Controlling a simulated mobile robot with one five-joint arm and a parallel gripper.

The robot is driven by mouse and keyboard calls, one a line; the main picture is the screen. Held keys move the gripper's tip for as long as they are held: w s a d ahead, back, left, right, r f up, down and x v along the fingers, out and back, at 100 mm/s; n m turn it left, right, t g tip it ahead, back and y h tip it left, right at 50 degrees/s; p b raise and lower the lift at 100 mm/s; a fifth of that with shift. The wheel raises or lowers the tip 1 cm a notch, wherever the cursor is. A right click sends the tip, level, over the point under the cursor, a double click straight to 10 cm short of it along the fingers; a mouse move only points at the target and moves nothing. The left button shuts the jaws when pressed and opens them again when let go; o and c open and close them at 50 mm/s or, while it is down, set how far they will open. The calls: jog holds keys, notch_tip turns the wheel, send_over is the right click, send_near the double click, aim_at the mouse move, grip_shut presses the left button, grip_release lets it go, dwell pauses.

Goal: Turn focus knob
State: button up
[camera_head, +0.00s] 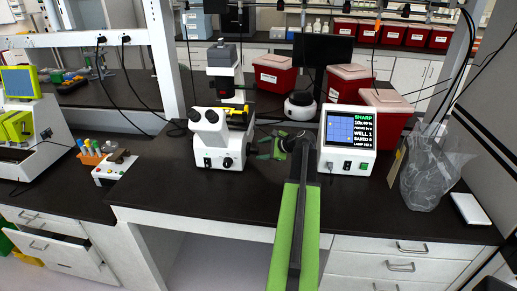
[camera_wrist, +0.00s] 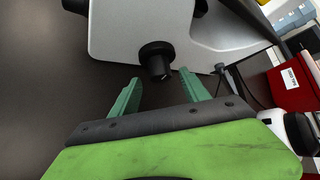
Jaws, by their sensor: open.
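The white microscope (camera_head: 217,140) stands on the black bench, and its black focus knob (camera_head: 227,162) is low on its right side. In the wrist view the focus knob (camera_wrist: 156,60) sticks out from the white microscope body (camera_wrist: 120,30). My gripper (camera_wrist: 154,75) is open with its two green fingers apart. The knob lies between the directions of the two fingertips, at about their level in the picture. Whether the fingers touch it cannot be told. In the head view my green gripper (camera_head: 268,147) is just right of the microscope, partly hidden by my arm.
A white monitor box (camera_head: 347,140) with a screen reading "SHARP" stands right of my arm. Red bins (camera_head: 274,73) and a round white device (camera_head: 300,106) stand behind. A clear bag (camera_head: 428,178) is at the right. The bench front is clear left of my arm.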

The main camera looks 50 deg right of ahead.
jog(key=p+v, duration=0.6)
jog(key=v, duration=0.8)
jog(key=shift+s+r+p, duration=0.2)
jog(key=shift+s+p, duration=0.1)
jog(key=shift+p, duration=0.1)
